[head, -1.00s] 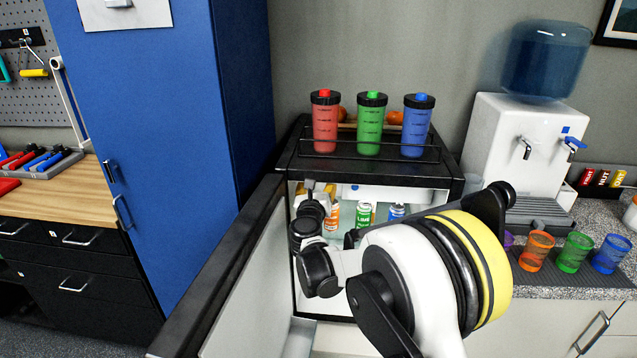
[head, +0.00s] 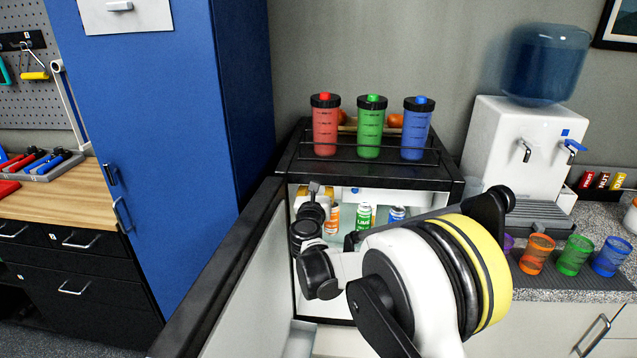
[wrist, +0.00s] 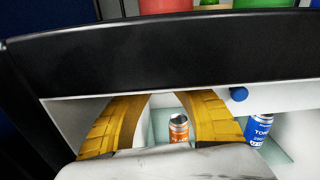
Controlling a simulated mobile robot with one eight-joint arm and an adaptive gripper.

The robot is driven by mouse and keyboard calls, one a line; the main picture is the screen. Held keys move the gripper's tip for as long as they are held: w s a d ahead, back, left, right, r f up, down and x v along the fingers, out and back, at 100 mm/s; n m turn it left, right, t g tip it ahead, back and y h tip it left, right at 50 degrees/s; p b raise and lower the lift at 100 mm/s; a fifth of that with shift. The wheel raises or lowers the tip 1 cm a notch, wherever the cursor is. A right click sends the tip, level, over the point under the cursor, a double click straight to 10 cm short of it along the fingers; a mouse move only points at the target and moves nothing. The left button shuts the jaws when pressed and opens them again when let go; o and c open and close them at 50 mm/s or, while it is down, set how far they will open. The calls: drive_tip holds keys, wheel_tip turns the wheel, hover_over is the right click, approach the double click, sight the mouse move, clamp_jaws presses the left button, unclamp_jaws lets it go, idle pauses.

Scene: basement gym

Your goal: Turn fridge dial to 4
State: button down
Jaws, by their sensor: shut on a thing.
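The small black fridge (head: 372,172) stands open, its door (head: 232,265) swung out to the left. My arm reaches into the upper part of the fridge. In the wrist view my gripper (wrist: 164,96) has its two yellow fingers up against the white strip under the fridge's top edge. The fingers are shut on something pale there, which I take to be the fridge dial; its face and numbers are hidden. A blue knob (wrist: 238,94) sits on the strip just right of the fingers, apart from them.
Inside are an orange can (head: 333,218), a green can (head: 364,216) and a blue can (head: 397,214). Red (head: 325,130), green (head: 370,130) and blue (head: 415,130) shaker bottles stand on top. A water dispenser (head: 515,135) and cups are at right, a blue cabinet (head: 165,150) at left.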

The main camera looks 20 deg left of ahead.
drive_tip(key=shift+m, duration=3.2)
drive_tip(key=c, duration=1.1)
unclamp_jaws()
drive_tip(key=v, duration=1.2)
